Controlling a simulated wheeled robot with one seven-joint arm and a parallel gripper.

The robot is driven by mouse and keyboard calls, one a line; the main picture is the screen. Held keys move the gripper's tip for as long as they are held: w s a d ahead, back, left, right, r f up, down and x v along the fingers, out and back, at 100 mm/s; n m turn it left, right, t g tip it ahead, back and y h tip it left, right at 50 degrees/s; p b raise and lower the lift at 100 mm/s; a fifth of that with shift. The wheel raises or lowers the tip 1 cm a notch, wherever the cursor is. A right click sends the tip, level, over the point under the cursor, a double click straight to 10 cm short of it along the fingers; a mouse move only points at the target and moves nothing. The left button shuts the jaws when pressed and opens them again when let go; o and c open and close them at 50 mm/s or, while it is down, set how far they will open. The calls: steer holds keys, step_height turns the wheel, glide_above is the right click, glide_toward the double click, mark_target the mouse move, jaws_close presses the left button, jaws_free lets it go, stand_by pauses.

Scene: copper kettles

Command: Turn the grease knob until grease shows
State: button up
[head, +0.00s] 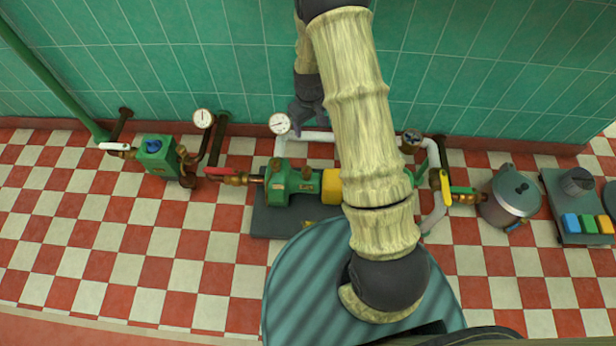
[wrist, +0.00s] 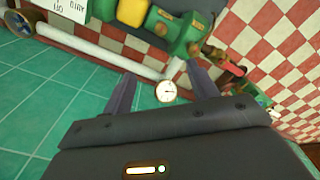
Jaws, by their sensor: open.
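A green pump (head: 291,186) with a yellow guard (head: 331,186) sits on a dark base plate (head: 268,222) by the tiled wall. It also shows at the top of the wrist view (wrist: 169,30). A small brass-coloured piece (head: 309,225) is at the pump's foot; I cannot tell whether it is the grease knob. No grease shows. My gripper (head: 302,122) is above the pipework near the wall, behind my arm. In the wrist view, its fingers (wrist: 160,72) are apart and empty. A round white gauge (wrist: 166,91) appears between them, beyond the fingers.
A red-handled valve (head: 232,176) and a green box (head: 157,157) stand left of the pump. A yellow-handled valve (head: 445,188), a grey kettle (head: 511,197) and a button panel (head: 580,208) are at right. The checkered floor at left is clear. My arm hides the middle.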

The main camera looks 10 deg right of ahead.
steer(key=n+b, duration=0.1)
steer(key=b, duration=0.3)
glide_above(307, 170)
step_height(307, 170, down, 11)
steer(key=shift+a+r+p, duration=0.15)
steer(key=shift+r+p, duration=0.2)
steer(key=shift+p, duration=0.05)
step_height(307, 170, down, 18)
steer(key=b, duration=0.6)
steer(key=shift+r, duration=0.25)
steer(key=c, duration=1)
